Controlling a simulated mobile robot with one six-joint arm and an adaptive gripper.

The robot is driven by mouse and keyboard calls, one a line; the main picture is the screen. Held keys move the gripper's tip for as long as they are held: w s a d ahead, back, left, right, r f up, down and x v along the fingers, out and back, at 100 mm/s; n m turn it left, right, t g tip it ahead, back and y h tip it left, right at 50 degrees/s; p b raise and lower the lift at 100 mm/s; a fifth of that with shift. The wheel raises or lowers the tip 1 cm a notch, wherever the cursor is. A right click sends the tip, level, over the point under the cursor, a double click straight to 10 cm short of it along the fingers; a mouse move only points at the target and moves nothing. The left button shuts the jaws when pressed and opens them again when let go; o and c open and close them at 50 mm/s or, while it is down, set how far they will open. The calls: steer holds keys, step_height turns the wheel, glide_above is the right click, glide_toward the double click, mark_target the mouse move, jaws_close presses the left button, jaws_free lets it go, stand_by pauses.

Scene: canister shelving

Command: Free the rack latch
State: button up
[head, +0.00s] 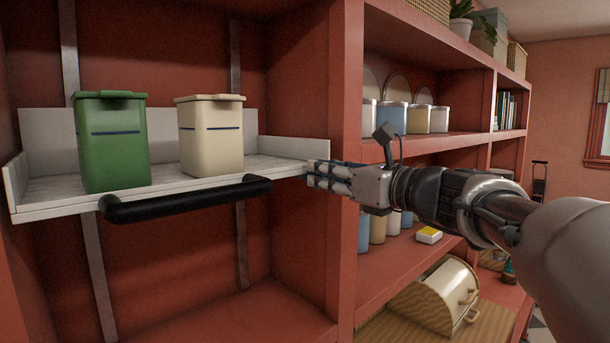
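The rack is a white pull-out shelf (55,196) with low side and back walls and a black bar handle (187,199) along its front. A green lidded canister (112,142) stands upright on its left part, and a cream lidded canister (211,136) stands upright right of it. My gripper (312,174) points left at the rack's right front end, in front of the red upright. It covers that corner, and I cannot make out a latch there. I cannot tell whether the fingers touch anything or how far apart they are.
A red upright (345,70) divides the rack's bay from shelves on the right. Those hold several lidded jars (393,117), a yellow-and-white box (429,235) and a cream bread bin (440,292) below. The space below the rack is empty.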

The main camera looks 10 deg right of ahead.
steer(key=o, duration=0.4)
steer(key=shift+s+a, duration=0.1)
steer(key=shift+a, duration=0.1)
steer(key=shift+o, duration=0.2)
steer(key=shift+d, duration=0.1)
steer(key=v, duration=1.2)
steer(key=shift+f, duration=0.1)
